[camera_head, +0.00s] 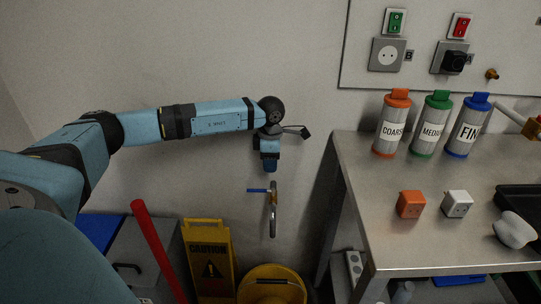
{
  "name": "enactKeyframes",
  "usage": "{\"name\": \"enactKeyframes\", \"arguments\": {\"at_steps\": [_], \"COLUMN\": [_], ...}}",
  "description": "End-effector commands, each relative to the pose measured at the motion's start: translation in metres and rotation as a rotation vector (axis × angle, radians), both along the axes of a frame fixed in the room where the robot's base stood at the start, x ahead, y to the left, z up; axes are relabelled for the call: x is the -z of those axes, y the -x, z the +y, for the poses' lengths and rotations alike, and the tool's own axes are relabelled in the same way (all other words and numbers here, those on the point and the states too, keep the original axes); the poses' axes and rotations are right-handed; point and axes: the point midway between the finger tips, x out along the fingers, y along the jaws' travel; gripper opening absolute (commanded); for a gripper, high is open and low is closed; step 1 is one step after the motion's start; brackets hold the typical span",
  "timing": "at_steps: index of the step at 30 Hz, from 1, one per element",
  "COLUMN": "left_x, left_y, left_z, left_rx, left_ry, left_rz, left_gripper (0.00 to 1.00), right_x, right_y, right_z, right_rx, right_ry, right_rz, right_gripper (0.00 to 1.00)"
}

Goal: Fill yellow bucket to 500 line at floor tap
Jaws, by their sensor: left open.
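The yellow bucket (272,286) stands at the bottom of the view below the wall tap, its lower part cut off by the frame edge. The floor tap (273,215) is a grey curved spout on the wall with a blue lever (257,190) pointing left. My left gripper (269,172) points down just above the tap in the picture. It is open, with no object visible in it. I cannot tell whether it touches the lever. The bucket's 500 line and water level cannot be made out. My right gripper is out of view.
A yellow caution sign (208,258) and a red pole (157,248) stand left of the bucket. A metal table (400,245) on the right holds orange, green and blue-capped bottles, an orange cube (410,204) and a white cube (456,203). Sockets are on the wall above.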

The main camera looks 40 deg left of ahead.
Motion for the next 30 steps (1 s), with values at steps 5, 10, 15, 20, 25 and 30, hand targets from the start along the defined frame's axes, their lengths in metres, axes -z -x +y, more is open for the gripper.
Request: {"name": "enactKeyframes", "arguments": {"at_steps": [5, 10, 15, 20, 25, 30], "left_x": [0.041, 0.073, 0.094, 0.104, 0.105, 0.105], "left_y": [0.0, 0.001, 0.0, 0.0, 0.0, 0.0], "left_z": [0.0, 0.0, 0.0, 0.0, 0.0, 0.0], "left_rx": [0.0, 0.001, 0.0, 0.0, 0.0, 0.0], "left_ry": [0.0, 0.0, 0.0, 0.0, -0.001, -0.001], "left_rz": [0.003, 0.003, 0.001, 0.001, 0.001, 0.001], "left_gripper": [0.41, 0.41, 0.41, 0.41, 0.41, 0.35], "right_x": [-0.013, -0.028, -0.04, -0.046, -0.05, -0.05], "right_y": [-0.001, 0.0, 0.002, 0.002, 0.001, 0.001], "right_z": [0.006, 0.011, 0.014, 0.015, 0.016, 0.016], "right_rx": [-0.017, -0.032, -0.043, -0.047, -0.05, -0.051], "right_ry": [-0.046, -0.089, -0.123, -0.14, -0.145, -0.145], "right_rz": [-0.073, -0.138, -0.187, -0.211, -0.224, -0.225], "right_gripper": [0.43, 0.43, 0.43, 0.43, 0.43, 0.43]}}
